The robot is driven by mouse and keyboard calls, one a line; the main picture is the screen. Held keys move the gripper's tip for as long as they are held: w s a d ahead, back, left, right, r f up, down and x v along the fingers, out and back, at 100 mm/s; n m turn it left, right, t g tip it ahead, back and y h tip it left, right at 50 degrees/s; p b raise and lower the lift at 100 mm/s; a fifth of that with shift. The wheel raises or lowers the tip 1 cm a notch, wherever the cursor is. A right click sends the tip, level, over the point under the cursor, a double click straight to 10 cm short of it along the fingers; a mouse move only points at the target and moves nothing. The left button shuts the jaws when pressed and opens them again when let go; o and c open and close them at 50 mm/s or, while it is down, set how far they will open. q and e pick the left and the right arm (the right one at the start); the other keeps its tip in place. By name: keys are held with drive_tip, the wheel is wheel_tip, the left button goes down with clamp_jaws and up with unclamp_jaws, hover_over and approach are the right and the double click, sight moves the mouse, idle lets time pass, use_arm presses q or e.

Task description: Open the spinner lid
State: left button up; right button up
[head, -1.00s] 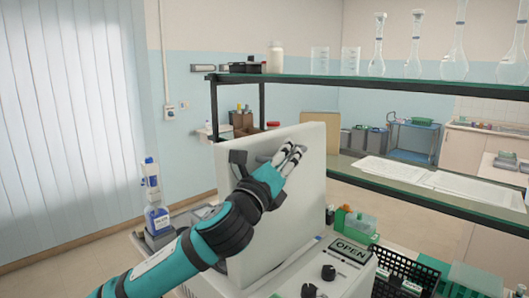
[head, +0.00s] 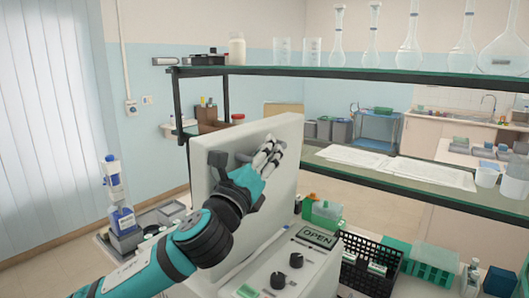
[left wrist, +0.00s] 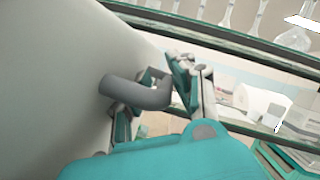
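The spinner lid (head: 225,182) is a large pale panel standing steeply upright on the white machine, its face toward me. A grey bent handle (left wrist: 135,92) sticks out of the lid in the left wrist view. My left gripper (head: 268,152) is at the upper part of the lid. In the left wrist view its two fingers (left wrist: 165,80) lie on either side of the handle and look shut on it, though the contact is partly hidden. The machine's front panel (head: 268,272) has dark knobs and an OPEN sign (head: 316,237). My right gripper is not in view.
A glass shelf (head: 350,78) with glassware runs behind the lid. A black rack (head: 367,262) and a green box (head: 327,212) stand right of the machine. A bottle (head: 122,215) stands on the left. Open floor lies beyond the shelf.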

use_arm(q)
drive_tip(key=v, duration=1.2)
